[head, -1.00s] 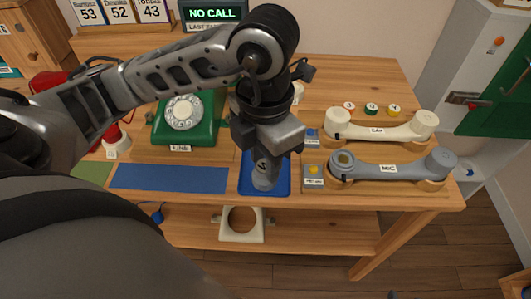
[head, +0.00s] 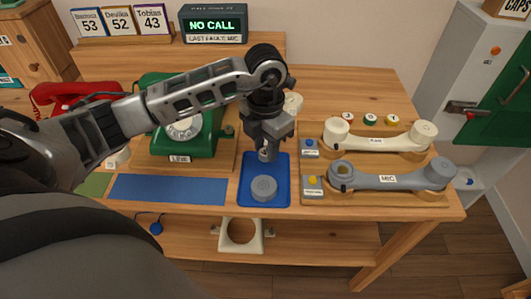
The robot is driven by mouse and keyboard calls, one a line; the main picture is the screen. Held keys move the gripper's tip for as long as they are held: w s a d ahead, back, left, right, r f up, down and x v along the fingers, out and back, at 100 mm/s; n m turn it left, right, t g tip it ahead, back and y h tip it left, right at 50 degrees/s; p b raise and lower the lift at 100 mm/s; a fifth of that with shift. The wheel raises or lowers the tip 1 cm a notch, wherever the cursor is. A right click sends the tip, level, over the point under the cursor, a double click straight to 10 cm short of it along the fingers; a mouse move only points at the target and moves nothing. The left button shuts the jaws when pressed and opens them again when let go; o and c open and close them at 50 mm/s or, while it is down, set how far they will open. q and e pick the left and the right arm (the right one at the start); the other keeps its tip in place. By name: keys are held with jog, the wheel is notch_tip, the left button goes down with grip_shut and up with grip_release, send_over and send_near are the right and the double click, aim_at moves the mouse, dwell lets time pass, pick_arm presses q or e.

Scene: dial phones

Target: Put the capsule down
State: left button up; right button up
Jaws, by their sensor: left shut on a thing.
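My left gripper (head: 266,150) points down above the back part of the blue tray (head: 282,164). It is shut on a small pale grey thing, taken as the capsule (head: 264,154), mostly hidden by the fingers. A round grey cap-like disc (head: 264,188) lies on the tray in front of the gripper, apart from the fingertips. The grey MIC handset (head: 390,177) lies on its wooden cradle to the right, its left end an open cup with a brass-coloured inside. My right gripper is not in view.
A green dial phone (head: 184,130) stands to the left. A cream handset (head: 380,136) lies behind the grey one. A blue mat (head: 168,190) left of the tray is empty. A NO CALL display (head: 212,25) stands at the back.

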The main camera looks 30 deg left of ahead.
aim_at(266, 150)
pick_arm(q)
jog(key=shift+w+a+f, duration=0.15)
jog(key=shift+w+f, duration=0.05)
jog(key=shift+f, duration=0.15)
notch_tip(266, 150, down, 2)
jog(key=shift+f+p, duration=0.2)
jog(key=shift+p, duration=0.1)
jog(key=shift+f, duration=0.25)
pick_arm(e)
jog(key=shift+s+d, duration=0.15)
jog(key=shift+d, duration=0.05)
pick_arm(q)
jog(key=shift+f, duration=0.1)
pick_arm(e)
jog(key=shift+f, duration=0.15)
pick_arm(q)
jog(key=shift+f, duration=0.15)
jog(key=o, duration=0.7)
jog(key=shift+o, duration=0.2)
